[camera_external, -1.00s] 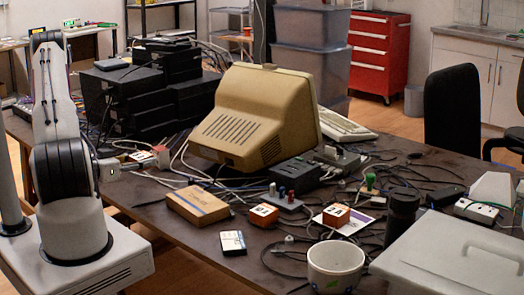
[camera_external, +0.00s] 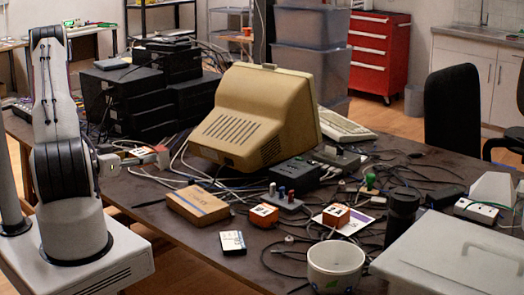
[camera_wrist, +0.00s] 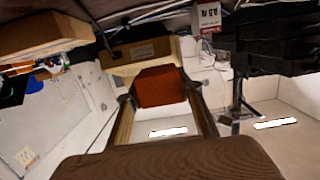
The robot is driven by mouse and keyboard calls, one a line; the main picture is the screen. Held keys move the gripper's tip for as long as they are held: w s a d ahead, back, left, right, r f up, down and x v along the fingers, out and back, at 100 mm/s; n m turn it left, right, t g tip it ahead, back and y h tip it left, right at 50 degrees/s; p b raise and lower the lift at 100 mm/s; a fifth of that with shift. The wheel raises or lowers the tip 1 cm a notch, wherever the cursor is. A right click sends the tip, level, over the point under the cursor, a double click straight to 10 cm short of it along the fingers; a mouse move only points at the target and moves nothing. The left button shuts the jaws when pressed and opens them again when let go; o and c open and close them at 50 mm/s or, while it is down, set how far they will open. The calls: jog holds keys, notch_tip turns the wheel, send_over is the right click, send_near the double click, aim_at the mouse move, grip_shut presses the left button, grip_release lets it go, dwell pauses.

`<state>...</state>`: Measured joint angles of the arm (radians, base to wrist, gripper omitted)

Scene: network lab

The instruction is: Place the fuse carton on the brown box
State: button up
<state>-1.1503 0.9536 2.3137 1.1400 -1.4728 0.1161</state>
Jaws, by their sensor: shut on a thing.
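My gripper (camera_wrist: 158,101) is shut on an orange-red carton (camera_wrist: 160,85), held between its two fingertips in the wrist view. In the external view my gripper and this carton show only small at the left, beside my arm, in front of the black equipment. The brown box (camera_external: 197,205) lies flat near the table's front edge, to the right of my arm and apart from the held carton. A brown box also shows at the upper left of the wrist view (camera_wrist: 40,36).
A white-and-red labelled box (camera_wrist: 207,16) is close to the held carton. Cables, a beige monitor (camera_external: 255,115) and a white cup (camera_external: 335,266) crowd the table.

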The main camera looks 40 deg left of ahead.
jog(key=shift+w+d+r, duration=0.15)
jog(key=shift+w+d, duration=0.1)
jog(key=w+d+r+m+h, duration=0.2)
jog(key=d+h, duration=0.1)
jog(key=d, duration=0.4)
jog(key=r+m+g+h, duration=0.1)
jog(key=r+m+h, duration=0.1)
jog(key=h, duration=0.1)
send_over(181, 200)
jog(key=shift+w+f, duration=0.1)
jog(key=shift+f, duration=0.1)
jog(key=shift+f, duration=0.15)
jog(key=shift+f, duration=2.75)
jog(key=shift+f, duration=0.15)
jog(key=shift+f, duration=1.95)
jog(key=shift+f, duration=0.1)
